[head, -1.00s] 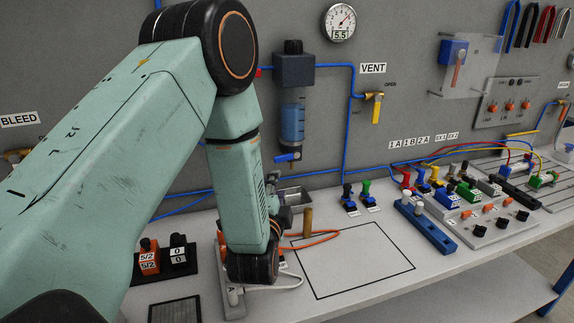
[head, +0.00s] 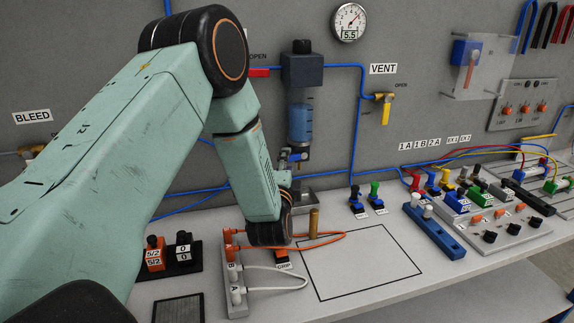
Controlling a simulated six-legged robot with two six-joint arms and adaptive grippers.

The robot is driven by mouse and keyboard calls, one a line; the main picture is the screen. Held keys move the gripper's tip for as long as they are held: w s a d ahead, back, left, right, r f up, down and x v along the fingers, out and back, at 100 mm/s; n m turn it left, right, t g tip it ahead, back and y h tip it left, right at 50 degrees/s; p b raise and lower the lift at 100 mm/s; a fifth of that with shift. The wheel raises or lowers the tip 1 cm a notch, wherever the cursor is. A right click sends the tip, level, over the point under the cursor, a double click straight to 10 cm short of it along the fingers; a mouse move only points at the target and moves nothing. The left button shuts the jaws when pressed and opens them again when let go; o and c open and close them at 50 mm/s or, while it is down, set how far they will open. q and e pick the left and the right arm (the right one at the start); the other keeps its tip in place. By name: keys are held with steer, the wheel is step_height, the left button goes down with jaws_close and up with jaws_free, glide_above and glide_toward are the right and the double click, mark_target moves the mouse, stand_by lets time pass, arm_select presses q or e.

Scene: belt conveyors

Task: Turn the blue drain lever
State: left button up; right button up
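The filter unit with its clear bowl of blue liquid (head: 300,122) hangs on the grey wall panel. The blue drain lever sits at the bottom of this bowl but is now mostly or wholly hidden behind my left gripper. My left gripper (head: 291,156) reaches up from behind my wrist to just under the bowl, at the lever's place. Its fingers are small and dark here. I cannot tell whether they are open or shut, or touching the lever. My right gripper is not in view.
A metal tray (head: 305,196) stands below the bowl. The yellow VENT lever (head: 387,112) is on the wall to the right.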

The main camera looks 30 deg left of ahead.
arm_select(q)
steer(key=shift+s+a+r, duration=0.1)
steer(key=shift+s+a, duration=0.05)
steer(key=shift+w+d, duration=0.25)
steer(key=shift+w, duration=0.1)
steer(key=c, duration=0.4)
steer(key=shift+s+a, duration=0.15)
steer(key=shift+s, duration=0.05)
jaws_close()
